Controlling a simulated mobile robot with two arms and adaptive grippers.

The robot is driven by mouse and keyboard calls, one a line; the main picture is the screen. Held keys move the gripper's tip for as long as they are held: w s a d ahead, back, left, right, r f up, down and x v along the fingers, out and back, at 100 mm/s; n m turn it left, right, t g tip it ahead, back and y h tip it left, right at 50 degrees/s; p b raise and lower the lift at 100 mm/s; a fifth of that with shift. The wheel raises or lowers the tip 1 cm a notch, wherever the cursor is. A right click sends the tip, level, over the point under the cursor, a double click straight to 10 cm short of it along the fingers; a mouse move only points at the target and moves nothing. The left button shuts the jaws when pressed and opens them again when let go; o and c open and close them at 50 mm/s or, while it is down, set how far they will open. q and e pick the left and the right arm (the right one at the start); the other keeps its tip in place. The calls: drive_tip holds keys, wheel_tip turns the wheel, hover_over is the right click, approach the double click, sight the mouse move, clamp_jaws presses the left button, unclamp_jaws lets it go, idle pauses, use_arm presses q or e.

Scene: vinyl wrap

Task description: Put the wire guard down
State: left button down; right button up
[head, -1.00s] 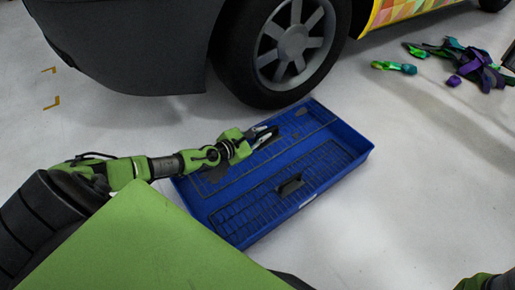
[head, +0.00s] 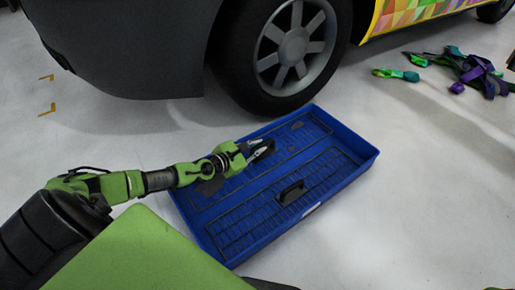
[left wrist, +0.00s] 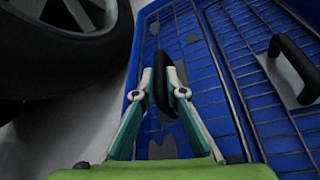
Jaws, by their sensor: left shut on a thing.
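A blue tray (head: 372,158) lies on the floor beside the car wheel, with two dark wire grids in it. The far grid, the wire guard (head: 301,140), has its black handle between the fingers of my left gripper (head: 262,150). In the left wrist view my left gripper (left wrist: 166,80) is shut on that black handle (left wrist: 172,92). The guard looks flat within the tray; whether it touches the bottom I cannot tell. The near grid's black handle (head: 291,192) stands free, and it also shows in the left wrist view (left wrist: 296,66). My right gripper is out of view.
The car's wheel (head: 295,48) stands right behind the tray's far edge. A pile of green and purple items (head: 480,72) and a green piece (head: 396,75) lie on the floor at the upper right. The floor right of the tray is clear.

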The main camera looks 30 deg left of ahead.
use_arm(q)
drive_tip(key=shift+f+b, duration=0.5)
drive_tip(key=shift+f, duration=0.1)
drive_tip(key=c, duration=2.1)
unclamp_jaws()
drive_tip(key=shift+r+p, duration=0.55)
drive_tip(key=shift+s+r+p, duration=0.15)
drive_tip(key=shift+r+p, duration=0.2)
drive_tip(key=shift+p, duration=0.05)
drive_tip(key=p+v, duration=0.3)
drive_tip(key=v, duration=0.8)
drive_tip(key=shift+s+f+p, duration=0.1)
drive_tip(key=shift+s+p, duration=0.2)
drive_tip(key=shift+p, duration=0.05)
